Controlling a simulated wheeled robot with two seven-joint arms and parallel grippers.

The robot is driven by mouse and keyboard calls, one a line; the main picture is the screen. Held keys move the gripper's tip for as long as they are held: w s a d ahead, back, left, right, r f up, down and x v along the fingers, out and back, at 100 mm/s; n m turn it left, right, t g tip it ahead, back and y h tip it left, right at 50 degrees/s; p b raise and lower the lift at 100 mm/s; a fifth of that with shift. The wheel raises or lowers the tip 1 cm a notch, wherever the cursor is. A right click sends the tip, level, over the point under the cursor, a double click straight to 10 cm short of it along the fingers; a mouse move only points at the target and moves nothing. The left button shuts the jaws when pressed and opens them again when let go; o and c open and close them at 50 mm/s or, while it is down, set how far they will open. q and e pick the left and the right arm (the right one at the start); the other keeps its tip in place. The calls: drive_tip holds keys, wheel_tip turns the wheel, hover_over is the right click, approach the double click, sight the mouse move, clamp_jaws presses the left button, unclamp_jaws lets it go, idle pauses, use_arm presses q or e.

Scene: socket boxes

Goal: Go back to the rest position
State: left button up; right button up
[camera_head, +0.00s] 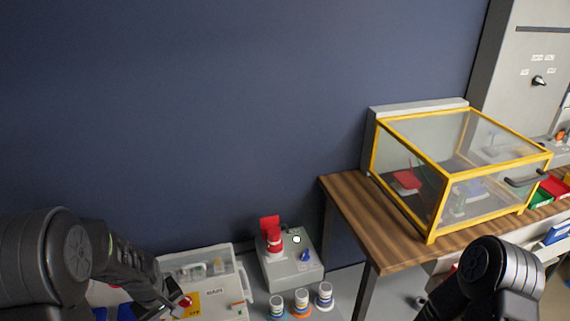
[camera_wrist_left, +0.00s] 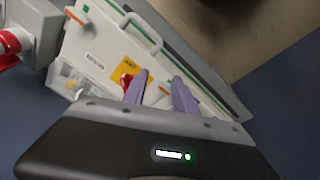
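My left arm comes in from the left in the head view, and its gripper end is low in the picture, over the white box (camera_head: 216,253). In the left wrist view my left gripper (camera_wrist_left: 160,82) has two purple fingers spread apart with nothing clearly held between them. A small red item (camera_wrist_left: 127,79) shows beside one finger; I cannot tell whether it touches. The white box (camera_wrist_left: 105,40) with a handle and an orange label (camera_wrist_left: 131,69) lies beyond the fingers. My right arm shows at the lower right of the head view, but its gripper is out of view.
A grey socket box (camera_head: 289,265) with a red plug (camera_head: 274,240) stands right of the white box. Several ringed plugs (camera_head: 302,301) stand in front. A wooden table (camera_head: 350,205) carries a yellow-framed clear case (camera_head: 439,207). A dark blue wall stands behind.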

use_arm(q)
drive_tip(key=s+d+f+m+t+h, duration=0.1)
drive_tip(key=s+d+f+m, duration=0.1)
drive_tip(key=d+f+m, duration=0.4)
drive_tip(key=s+d+f+m+h, duration=0.1)
drive_tip(key=s+d+f, duration=0.25)
drive_tip(key=d, duration=0.35)
drive_tip(key=s+d+f+g+h, duration=0.1)
drive_tip(key=s+d+f, duration=0.1)
drive_tip(key=s+d, duration=0.3)
drive_tip(key=s+d+f+g+h, duration=0.1)
drive_tip(key=s+d+f, duration=0.2)
drive_tip(key=s+d, duration=0.3)
drive_tip(key=shift+s+f+m+h, duration=0.3)
drive_tip(key=shift+s+f+m, duration=0.1)
drive_tip(key=shift+s, duration=0.6)
